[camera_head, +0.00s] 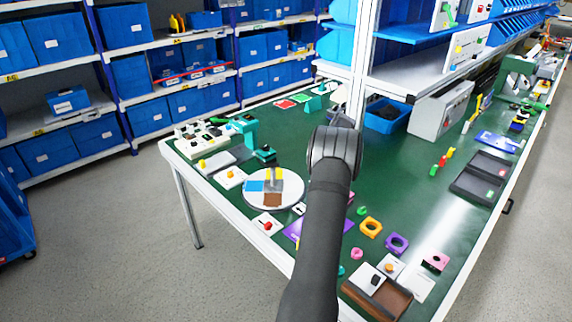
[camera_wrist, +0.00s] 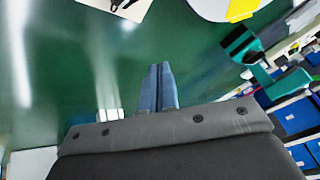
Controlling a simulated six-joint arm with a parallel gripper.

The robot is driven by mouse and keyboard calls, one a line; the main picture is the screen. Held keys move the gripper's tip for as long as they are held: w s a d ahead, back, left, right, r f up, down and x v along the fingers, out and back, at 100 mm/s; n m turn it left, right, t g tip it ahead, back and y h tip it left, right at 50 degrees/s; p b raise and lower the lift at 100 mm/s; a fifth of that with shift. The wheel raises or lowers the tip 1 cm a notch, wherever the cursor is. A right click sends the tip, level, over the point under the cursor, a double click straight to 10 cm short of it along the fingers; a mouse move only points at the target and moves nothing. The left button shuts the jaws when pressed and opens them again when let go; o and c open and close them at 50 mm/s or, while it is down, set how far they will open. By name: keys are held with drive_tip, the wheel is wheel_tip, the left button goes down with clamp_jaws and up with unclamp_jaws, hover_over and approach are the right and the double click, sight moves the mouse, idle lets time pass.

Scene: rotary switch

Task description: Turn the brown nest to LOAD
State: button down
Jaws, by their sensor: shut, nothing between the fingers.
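A round white turntable (camera_head: 254,203) sits on the green bench, left of my arm in the head view. Its top carries coloured nests: the brown nest (camera_head: 273,199) on the near side, a blue one (camera_head: 253,186) at the left and a yellow one (camera_head: 271,174) at the far side. No LOAD lettering is readable. My gripper (camera_wrist: 158,70) is shut and empty over bare green bench; the arm hides it in the head view. In the wrist view the turntable edge (camera_wrist: 205,9) and a yellow patch (camera_wrist: 241,9) show at top right, apart from the fingers. The brown nest is out of that view.
A teal fixture (camera_head: 264,154) stands just behind the turntable; it also shows in the wrist view (camera_wrist: 241,46). A red-knobbed plate (camera_head: 267,225) lies in front. A purple mat (camera_head: 297,232) and coloured rings (camera_head: 371,227) lie nearer. Green bench right of my arm is partly clear.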

drive_tip(key=w+a+f+y, duration=0.1)
drive_tip(key=a+f, duration=0.1)
drive_tip(key=a, duration=0.1)
drive_tip(key=w+a+f+y, duration=0.1)
drive_tip(key=a+f, duration=0.1)
drive_tip(key=a, duration=0.1)
drive_tip(key=w+a+f, duration=0.2)
drive_tip(key=a, duration=0.1)
drive_tip(key=shift+a+f+n+y, duration=0.25)
drive_tip(key=shift+a+n+y, duration=0.1)
drive_tip(key=shift+n+y, duration=0.05)
drive_tip(key=shift+a, duration=2)
drive_tip(key=shift+w+a, duration=0.25)
drive_tip(key=shift+a, duration=0.55)
drive_tip(key=shift+w+a, duration=0.1)
drive_tip(key=shift+a, duration=0.6)
drive_tip(key=shift+a+n+g+y, duration=0.4)
drive_tip(key=shift+a+n+g, duration=0.5)
drive_tip(key=shift+a+n, duration=0.4)
